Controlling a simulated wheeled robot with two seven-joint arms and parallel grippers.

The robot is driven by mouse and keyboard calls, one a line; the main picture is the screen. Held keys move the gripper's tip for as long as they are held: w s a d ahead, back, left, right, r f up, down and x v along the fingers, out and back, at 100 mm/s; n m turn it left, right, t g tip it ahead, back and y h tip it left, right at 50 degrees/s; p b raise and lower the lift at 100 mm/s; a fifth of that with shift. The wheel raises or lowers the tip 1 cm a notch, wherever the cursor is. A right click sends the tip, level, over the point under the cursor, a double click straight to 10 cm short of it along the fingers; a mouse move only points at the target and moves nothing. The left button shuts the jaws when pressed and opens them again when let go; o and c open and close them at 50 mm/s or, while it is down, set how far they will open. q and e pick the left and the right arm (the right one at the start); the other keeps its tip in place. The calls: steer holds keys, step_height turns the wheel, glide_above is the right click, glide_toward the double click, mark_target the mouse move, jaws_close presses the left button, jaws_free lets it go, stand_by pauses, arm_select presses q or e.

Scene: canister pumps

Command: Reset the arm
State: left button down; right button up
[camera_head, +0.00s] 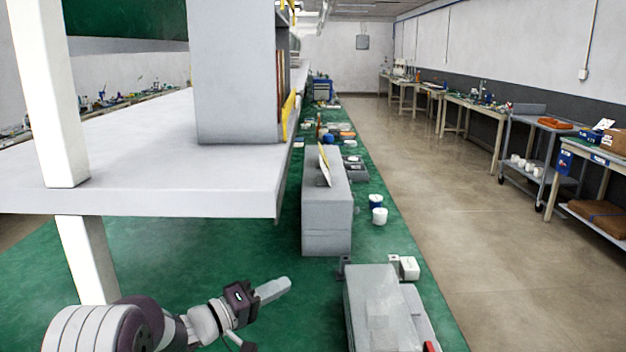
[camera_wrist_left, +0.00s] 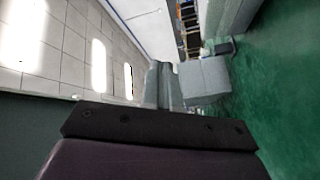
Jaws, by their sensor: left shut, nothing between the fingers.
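My left arm comes in from the lower left of the head view, low over the green bench top (camera_head: 270,325). My left gripper (camera_head: 286,284) is shut and empty, its fingers pointing right and slightly up in the picture. In the left wrist view the grey fingers (camera_wrist_left: 164,84) are together with nothing between them. A grey box-shaped machine (camera_head: 380,305) stands on the bench to the right of the gripper, apart from it. My right gripper does not show.
A white shelf (camera_head: 150,180) on a white post (camera_head: 85,260) overhangs the bench above my arm. A tall grey box (camera_head: 327,215) stands ahead. The aisle floor (camera_head: 480,240) at right is clear.

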arm_select(q)
steer(key=s+a+f+y, duration=0.6)
steer(key=a+f+y, duration=0.35)
steer(key=y, duration=0.35)
steer(key=s+a+f+m+g+y, duration=0.1)
steer(key=s+f+g, duration=0.25)
steer(key=s, duration=0.65)
steer(key=s+a+f+m+g+y, duration=0.15)
steer(key=s+g, duration=0.35)
steer(key=s, duration=0.6)
step_height(320, 180, up, 15)
steer(key=s+d+g+p, duration=0.1)
steer(key=s+p, duration=0.1)
steer(key=p, duration=1.4)
steer(key=shift+s+h, duration=0.3)
steer(key=shift+h, duration=0.15)
steer(key=shift+r+g, duration=0.1)
steer(key=shift+g, duration=0.15)
